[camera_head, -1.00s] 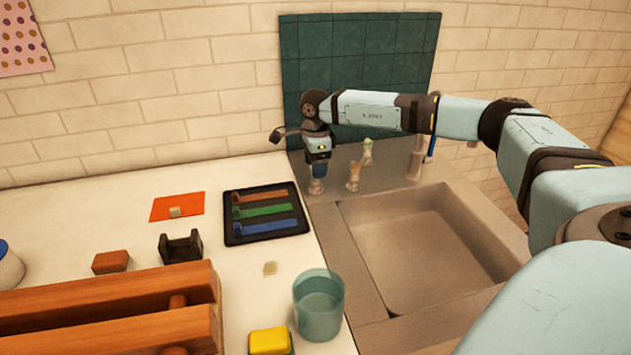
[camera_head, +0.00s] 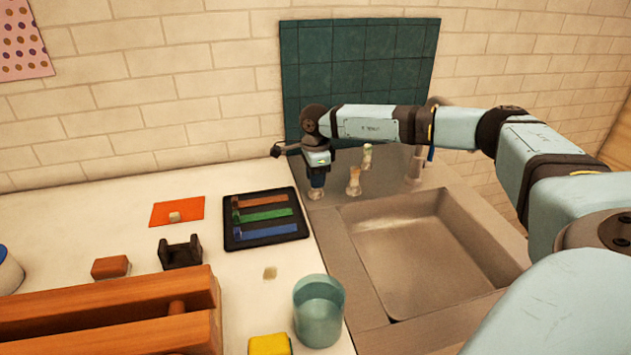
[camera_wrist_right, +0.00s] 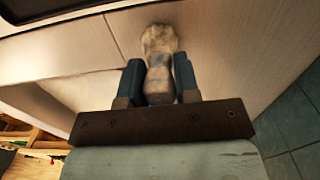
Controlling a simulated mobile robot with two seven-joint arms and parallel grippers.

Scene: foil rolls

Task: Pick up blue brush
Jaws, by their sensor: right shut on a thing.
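The blue brush (camera_head: 316,193) stands upright on the sink's back-left ledge, with its pale lower end showing below my right gripper (camera_head: 317,178). The gripper points down over it, with its fingers around the brush's upper part. In the right wrist view the brush (camera_wrist_right: 159,62) lies between the two fingers of my right gripper (camera_wrist_right: 158,75), which are closed on it. The upper part of the brush is mostly hidden by the gripper in the head view. My left gripper is not in view.
Two similar brushes, a yellowish one (camera_head: 354,182) and a greenish one (camera_head: 367,157), stand just right of the gripper. The sink basin (camera_head: 420,250) is empty. A black tray (camera_head: 229,238) with coloured bars and a teal cup (camera_head: 319,315) are on the counter.

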